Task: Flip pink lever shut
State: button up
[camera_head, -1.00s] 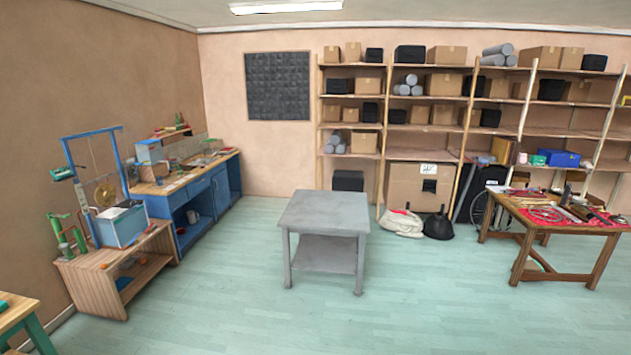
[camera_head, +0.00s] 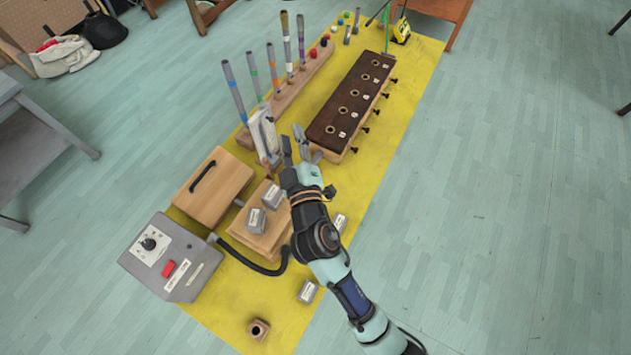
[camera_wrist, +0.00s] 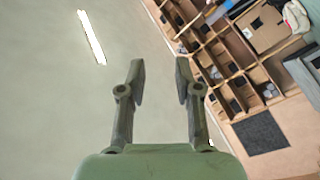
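My gripper (camera_head: 298,148) is above the yellow mat in the head view, beside the near end of a long dark-topped wooden box (camera_head: 352,95). That box has several round holes on top and small black knobs along its right side. In the wrist view my gripper (camera_wrist: 157,80) has its two fingers apart with nothing between them. I cannot pick out a pink lever; several upright grey tubes with coloured bands (camera_head: 272,68) stand in a wooden rail, one with a purple band. A white bracket-like part (camera_head: 264,135) stands just left of my gripper.
A grey control box (camera_head: 165,255) with a dial and red switch, a wooden block with a black handle (camera_head: 213,185) and small grey labelled blocks (camera_head: 256,221) lie on the yellow mat (camera_head: 245,310). A black hose runs between them. Floor right of the mat is clear.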

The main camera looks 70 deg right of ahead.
jog(key=s+d+f+n+t+y+b, duration=0.15)
jog(key=f+n+b, duration=0.25)
jog(key=f, duration=0.6)
jog(key=s+d+f+n+b, duration=0.3)
jog(key=f+n+b, duration=0.1)
jog(key=f, duration=0.7)
jog(key=s+d+f+n+t+y+b, duration=0.1)
jog(key=s+d+f+n+b, duration=0.15)
jog(key=f, duration=0.75)
jog(key=shift+n, duration=0.45)
jog(key=x, duration=0.2)
jog(key=b+x, duration=0.1)
jog(key=x, duration=0.1)
jog(key=b+x, duration=0.1)
jog(key=x, duration=0.2)
jog(key=shift+w+a+f, duration=0.1)
jog(key=shift+w+a, duration=0.1)
jog(key=shift+w, duration=0.15)
grip_shut()
